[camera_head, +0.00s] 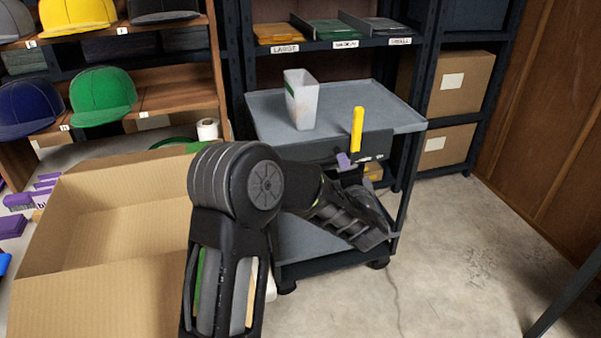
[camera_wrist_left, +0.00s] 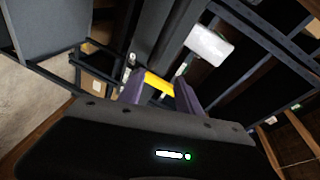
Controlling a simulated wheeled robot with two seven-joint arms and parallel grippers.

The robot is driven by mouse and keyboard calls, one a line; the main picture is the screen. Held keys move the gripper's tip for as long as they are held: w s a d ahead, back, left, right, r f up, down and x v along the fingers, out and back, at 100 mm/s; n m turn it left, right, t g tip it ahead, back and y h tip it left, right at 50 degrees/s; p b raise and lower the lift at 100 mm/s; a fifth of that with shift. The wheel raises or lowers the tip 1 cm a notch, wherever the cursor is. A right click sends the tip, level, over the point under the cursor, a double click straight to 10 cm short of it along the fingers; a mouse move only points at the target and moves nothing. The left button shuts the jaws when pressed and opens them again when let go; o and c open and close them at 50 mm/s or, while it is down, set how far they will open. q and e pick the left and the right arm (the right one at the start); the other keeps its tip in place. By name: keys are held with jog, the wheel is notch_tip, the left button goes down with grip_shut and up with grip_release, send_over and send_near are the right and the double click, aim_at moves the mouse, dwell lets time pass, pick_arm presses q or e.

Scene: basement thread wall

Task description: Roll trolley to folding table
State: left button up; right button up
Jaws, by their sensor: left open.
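The grey trolley (camera_head: 375,105) stands on casters in front of the shelving, with a white bin (camera_head: 302,98) on its top tray. An upright yellow handle (camera_head: 357,128) rises at the trolley's near right side. My left arm reaches across in front of the trolley. My left gripper (camera_head: 348,160) is at the handle's lower part, with one purple fingertip showing. In the left wrist view the purple fingers are apart, with the yellow handle (camera_wrist_left: 158,83) showing between them. I cannot tell whether they touch it. My right gripper is not in view. No folding table is clearly identifiable.
An open cardboard box (camera_head: 110,215) stands at the left, close to my arm. Shelves with caps (camera_head: 103,95) are behind it. Bare concrete floor (camera_head: 470,260) lies right of the trolley. A dark slanted bar (camera_head: 570,300) crosses the lower right corner, by the wooden wall.

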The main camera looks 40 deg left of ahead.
pick_arm(q)
jog(key=s+a+f+g+y, duration=0.1)
jog(key=s+a+g, duration=0.2)
jog(key=s+a, duration=0.1)
jog(key=shift+s+y, duration=0.2)
jog(key=shift+y, duration=0.2)
jog(key=shift+f, duration=0.1)
jog(key=b+x, duration=0.1)
jog(key=x, duration=0.6)
jog(key=shift+s+f+b, duration=0.1)
jog(key=shift+b, duration=0.3)
jog(key=shift+w+a, duration=0.25)
jog(key=shift+a, duration=0.1)
grip_shut()
